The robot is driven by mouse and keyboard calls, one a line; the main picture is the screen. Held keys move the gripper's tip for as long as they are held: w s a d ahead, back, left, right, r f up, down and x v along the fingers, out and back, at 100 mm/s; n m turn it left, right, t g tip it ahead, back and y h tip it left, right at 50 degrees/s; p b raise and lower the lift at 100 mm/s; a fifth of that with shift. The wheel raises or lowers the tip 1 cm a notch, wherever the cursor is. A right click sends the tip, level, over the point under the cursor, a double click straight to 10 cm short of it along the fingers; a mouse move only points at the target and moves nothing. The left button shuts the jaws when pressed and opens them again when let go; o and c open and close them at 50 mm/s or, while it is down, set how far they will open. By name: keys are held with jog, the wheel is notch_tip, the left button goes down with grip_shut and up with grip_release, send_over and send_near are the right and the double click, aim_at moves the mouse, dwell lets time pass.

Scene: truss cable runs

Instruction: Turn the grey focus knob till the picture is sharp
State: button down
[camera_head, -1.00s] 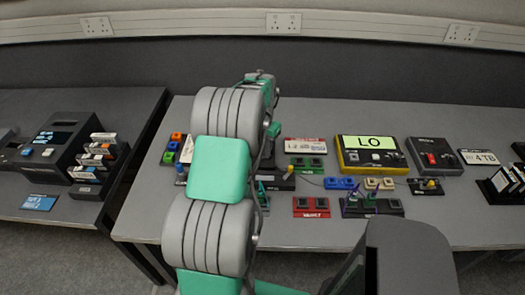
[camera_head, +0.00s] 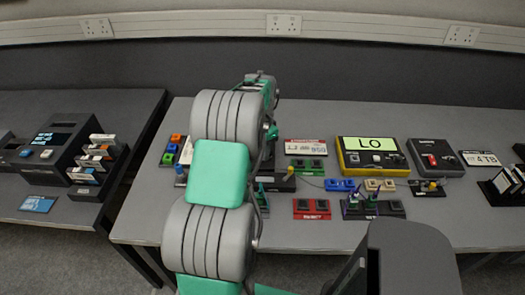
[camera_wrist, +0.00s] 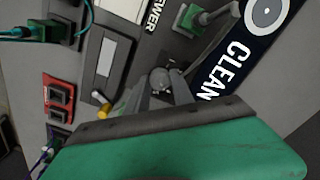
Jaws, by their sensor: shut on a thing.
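In the wrist view my gripper (camera_wrist: 163,88) is shut on a small grey knob (camera_wrist: 161,75), its fingers on either side. A yellow knob (camera_wrist: 103,111) stands at the device's lower end. In the head view my arm hides my gripper, the grey knob and much of the device.
A dark panel marked "CLEAN" (camera_wrist: 228,65) and a green block (camera_wrist: 190,20) lie close by the gripper. In the head view, a yellow-framed unit reading "LO" (camera_head: 344,165), a red block (camera_head: 311,217) and a blue block (camera_head: 340,185) stand on the table to the right.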

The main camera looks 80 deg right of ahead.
jog(key=shift+d+r, duration=0.15)
jog(key=c, duration=1.1)
grip_release()
notch_tip(320, 180, up, 8)
jog(key=shift+f+b, duration=0.15)
jog(key=shift+b, duration=0.3)
